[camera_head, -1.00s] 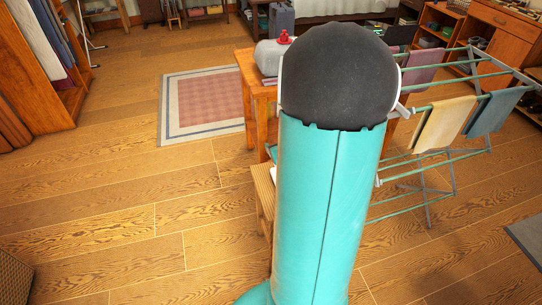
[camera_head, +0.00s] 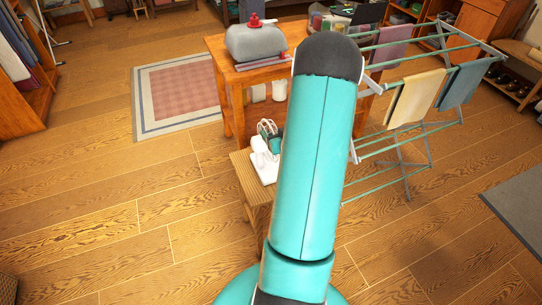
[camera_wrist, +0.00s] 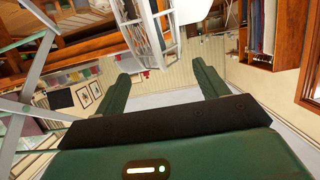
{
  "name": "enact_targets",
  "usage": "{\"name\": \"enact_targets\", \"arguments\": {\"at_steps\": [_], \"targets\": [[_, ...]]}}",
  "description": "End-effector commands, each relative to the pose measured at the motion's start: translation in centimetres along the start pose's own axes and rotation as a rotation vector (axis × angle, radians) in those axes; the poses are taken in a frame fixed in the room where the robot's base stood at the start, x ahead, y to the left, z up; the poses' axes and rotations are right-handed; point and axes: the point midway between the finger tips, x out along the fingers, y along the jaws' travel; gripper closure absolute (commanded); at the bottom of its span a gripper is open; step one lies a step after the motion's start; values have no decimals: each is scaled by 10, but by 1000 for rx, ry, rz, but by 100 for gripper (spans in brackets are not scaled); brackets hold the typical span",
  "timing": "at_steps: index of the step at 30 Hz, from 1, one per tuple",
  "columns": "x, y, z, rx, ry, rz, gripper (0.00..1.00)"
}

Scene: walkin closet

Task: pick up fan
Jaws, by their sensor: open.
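A wooden table (camera_head: 270,75) holds a grey bundle (camera_head: 256,43) with a red item on top. A drying rack (camera_head: 408,150) with hanging cloths stands right of my arm. A rug (camera_head: 180,95) lies behind left. The wooden floor at left is clear.

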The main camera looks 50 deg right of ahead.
Motion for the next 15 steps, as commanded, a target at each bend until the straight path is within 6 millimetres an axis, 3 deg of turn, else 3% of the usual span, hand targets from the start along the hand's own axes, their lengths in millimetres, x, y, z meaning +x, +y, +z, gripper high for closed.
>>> {"name": "enact_targets", "arguments": {"at_steps": [9,15], "targets": [[41,-2,-2,0,0,0,27],[52,-2,-3,0,-1,0,27]]}}
